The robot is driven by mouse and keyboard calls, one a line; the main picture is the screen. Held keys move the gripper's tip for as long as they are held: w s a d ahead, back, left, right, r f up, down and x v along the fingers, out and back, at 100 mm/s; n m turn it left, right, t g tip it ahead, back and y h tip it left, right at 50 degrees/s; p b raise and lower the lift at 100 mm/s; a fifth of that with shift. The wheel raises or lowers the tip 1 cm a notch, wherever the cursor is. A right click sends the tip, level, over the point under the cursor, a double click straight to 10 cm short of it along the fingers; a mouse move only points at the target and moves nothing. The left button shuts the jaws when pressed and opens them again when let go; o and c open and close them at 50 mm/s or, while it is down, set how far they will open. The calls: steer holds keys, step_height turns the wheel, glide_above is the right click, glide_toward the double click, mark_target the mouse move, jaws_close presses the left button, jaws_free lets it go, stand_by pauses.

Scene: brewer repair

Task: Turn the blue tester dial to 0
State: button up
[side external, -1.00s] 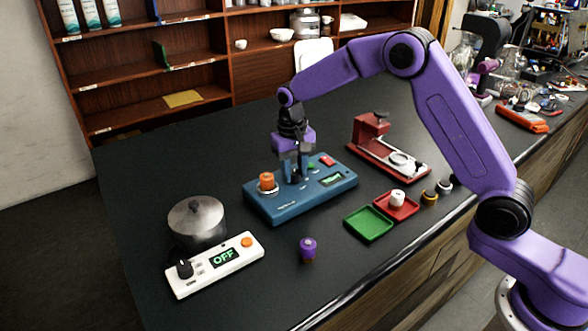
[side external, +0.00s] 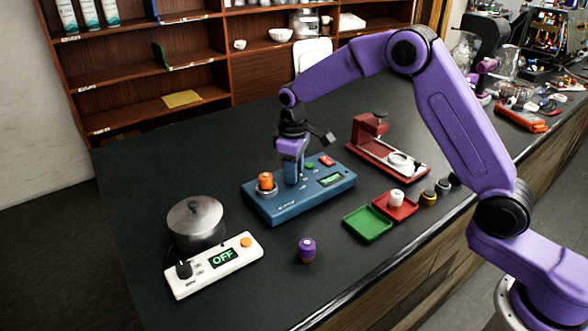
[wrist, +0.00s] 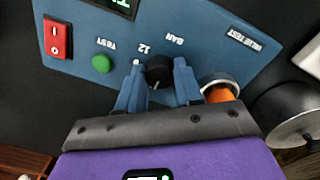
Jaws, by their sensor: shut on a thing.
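The blue tester (side external: 296,204) sits on the dark counter, with an orange-topped part (side external: 265,182) standing at its left end. My gripper (side external: 291,183) points down at the middle of the tester. In the wrist view, my gripper (wrist: 159,80) is shut on the tester's black dial (wrist: 158,70), with one blue finger on each side. A pale pointer mark shows faintly on the dial, and the label "12" lies beside it. The other scale numbers are hidden or unreadable. The tester also has a green test button (wrist: 102,63), a red switch (wrist: 57,37) and a small display (wrist: 118,3).
A white controller reading OFF (side external: 215,264) and a metal pot (side external: 195,222) stand to the left. A purple-topped part (side external: 307,250) stands in front. A green tray (side external: 368,223), a red tray (side external: 410,208) and a red stand (side external: 365,140) are to the right.

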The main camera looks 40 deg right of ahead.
stand_by(0.5)
steer(key=o, duration=1)
steer(key=shift+r, duration=0.1)
steer(key=r, duration=1.7)
steer(key=shift+s+a+r, duration=0.15)
steer(key=shift+s+a, duration=0.05)
steer(key=shift+a, duration=0.1)
steer(key=s+a+f+n, duration=0.1)
steer(key=s+n, duration=0.1)
steer(key=s, duration=0.7)
steer(key=s+a+f+n, duration=0.1)
steer(key=s+a+f, duration=0.1)
steer(key=s, duration=0.8)
steer(key=s+d+f+n, duration=0.1)
steer(key=s+d+f, duration=0.1)
steer(key=s, duration=0.4)
steer(key=s+d+f+n, duration=0.1)
steer(key=s+d+f, duration=0.1)
steer(key=s+d, duration=0.2)
steer(key=s+d+f+n+y, duration=0.1)
steer(key=s+d+f, duration=0.2)
steer(key=s, duration=0.7)
steer(key=shift+s+d, duration=0.2)
steer(key=shift+d, duration=0.2)
